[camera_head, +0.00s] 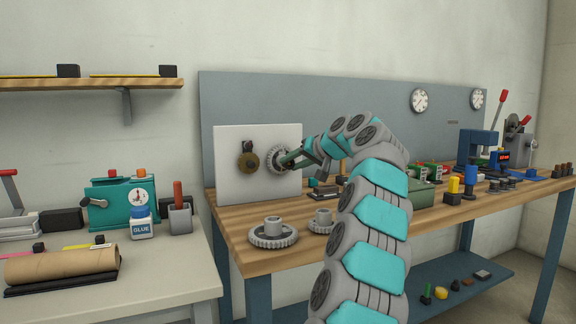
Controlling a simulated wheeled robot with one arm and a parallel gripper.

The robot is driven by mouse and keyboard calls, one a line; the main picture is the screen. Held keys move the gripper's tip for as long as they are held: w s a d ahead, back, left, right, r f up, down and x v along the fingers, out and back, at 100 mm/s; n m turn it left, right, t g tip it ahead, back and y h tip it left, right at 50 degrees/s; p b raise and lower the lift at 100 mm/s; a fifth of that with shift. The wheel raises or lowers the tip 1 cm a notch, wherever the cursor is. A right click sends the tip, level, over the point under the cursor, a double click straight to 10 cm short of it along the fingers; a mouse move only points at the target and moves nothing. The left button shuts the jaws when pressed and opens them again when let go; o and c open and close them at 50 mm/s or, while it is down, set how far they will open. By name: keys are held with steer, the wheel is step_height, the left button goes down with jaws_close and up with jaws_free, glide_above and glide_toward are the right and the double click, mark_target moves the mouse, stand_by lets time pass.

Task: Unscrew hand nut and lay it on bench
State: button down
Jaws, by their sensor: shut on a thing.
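A white upright panel (228,180) stands at the left end of the wooden bench (228,208). A grey toothed wheel (271,165) sits on the panel's right part. My gripper (284,160) reaches in from the right, with its fingertips at the middle of this wheel. It is shut on a small part there, which I take to be the hand nut. The fingers mostly hide that part, and I cannot tell how far it stands off the panel.
A large grey gear with a hub (273,236) and a smaller one (321,221) lie on the bench's front left. Bare wood lies between panel and gears. A green box (424,194) and machines stand to the right. A separate table (170,270) is at left.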

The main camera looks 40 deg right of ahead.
steer(key=shift+s+a+b, duration=0.2)
steer(key=shift+s+b, duration=0.4)
steer(key=shift+s, duration=0.3)
steer(key=shift+s+a+b, duration=0.25)
steer(key=shift+s+b, duration=0.3)
steer(key=shift+s, duration=0.35)
steer(key=shift+s+a+b, duration=0.2)
steer(key=shift+s+b, duration=0.4)
steer(key=shift+s, duration=0.3)
steer(key=s+d+f+n+h, duration=0.1)
steer(key=s+d, duration=0.4)
steer(key=s, duration=0.1)
steer(key=s+d+f+n+g+h+b, duration=0.1)
steer(key=s+d+f, duration=0.1)
steer(key=s+d, duration=0.4)
steer(key=s+d+f+n+h, duration=0.1)
steer(key=s+d, duration=0.4)
steer(key=s, duration=0.1)
steer(key=shift+d+f+n+h+b, duration=0.25)
steer(key=shift+f+n+h+b, duration=0.05)
steer(key=shift+f+n+b, duration=0.1)
step_height(320, 180, down, 3)
steer(key=b, duration=0.2)
steer(key=shift+s+r+b, duration=0.1)
steer(key=shift+r+b, duration=0.05)
steer(key=shift+b, duration=0.15)
steer(key=shift+d+f+b, duration=0.1)
steer(key=shift+f+b, duration=0.6)
steer(key=shift+f, duration=0.3)
